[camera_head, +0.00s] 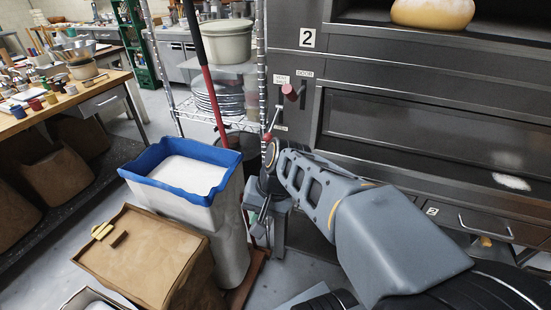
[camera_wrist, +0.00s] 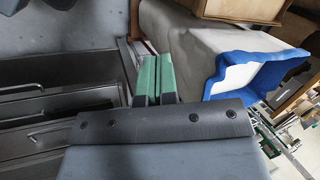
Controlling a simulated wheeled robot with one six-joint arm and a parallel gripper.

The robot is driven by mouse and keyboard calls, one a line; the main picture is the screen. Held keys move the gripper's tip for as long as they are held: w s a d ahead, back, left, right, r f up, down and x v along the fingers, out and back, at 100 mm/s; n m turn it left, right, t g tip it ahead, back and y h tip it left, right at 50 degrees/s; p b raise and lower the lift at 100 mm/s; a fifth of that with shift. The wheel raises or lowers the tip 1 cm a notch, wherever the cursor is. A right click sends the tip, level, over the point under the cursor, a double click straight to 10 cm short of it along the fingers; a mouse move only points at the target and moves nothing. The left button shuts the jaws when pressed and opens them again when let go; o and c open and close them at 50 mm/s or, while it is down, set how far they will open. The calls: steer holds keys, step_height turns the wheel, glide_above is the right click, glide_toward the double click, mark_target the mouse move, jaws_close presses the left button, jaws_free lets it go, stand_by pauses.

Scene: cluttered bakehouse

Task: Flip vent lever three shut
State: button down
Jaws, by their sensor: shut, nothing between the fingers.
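My gripper (camera_wrist: 153,76) shows in the wrist view as two green fingers pressed together with nothing between them. In the head view the gripper (camera_head: 256,222) points down beside the white bin, low in front of the oven. The oven panel has a plate marked 2 (camera_head: 307,38), with vent and door labels below it. A thin lever with a red tip (camera_head: 268,136) hangs below the vent label, apart from my fingers. I see no lever marked three; my arm covers the lower panel.
A white bin with a blue rim (camera_head: 164,146) stands close left of my gripper; its rim also shows in the wrist view (camera_wrist: 222,70). A brown crate (camera_head: 150,240) stands in front. A wire rack (camera_head: 205,118) with plates and a red-handled pole (camera_head: 205,75) is behind.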

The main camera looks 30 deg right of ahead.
mark_target(273, 124)
steer(key=w+d+f+m+t+y+b, duration=0.2)
steer(key=w+m+y+b, duration=0.3)
steer(key=w+m+b, duration=0.1)
steer(key=w+d+f+m+t+y+b, duration=0.2)
steer(key=w+m+y+b, duration=0.3)
steer(key=y+b, duration=0.1)
steer(key=w+d+m+t+y+b, duration=0.1)
steer(key=d+m+t+y+b, duration=0.1)
steer(key=d, duration=0.6)
steer(key=w+d+m+t+y+b, duration=0.2)
steer(key=d+m+t+b, duration=0.1)
steer(key=d+t, duration=0.4)
steer(key=shift+d+r+m+t+b, duration=0.2)
steer(key=shift+d+m+t+b, duration=0.15)
steer(key=shift+d+b, duration=0.75)
steer(key=shift+d, duration=0.1)
steer(key=b+x, duration=0.1)
steer(key=x, duration=0.9)
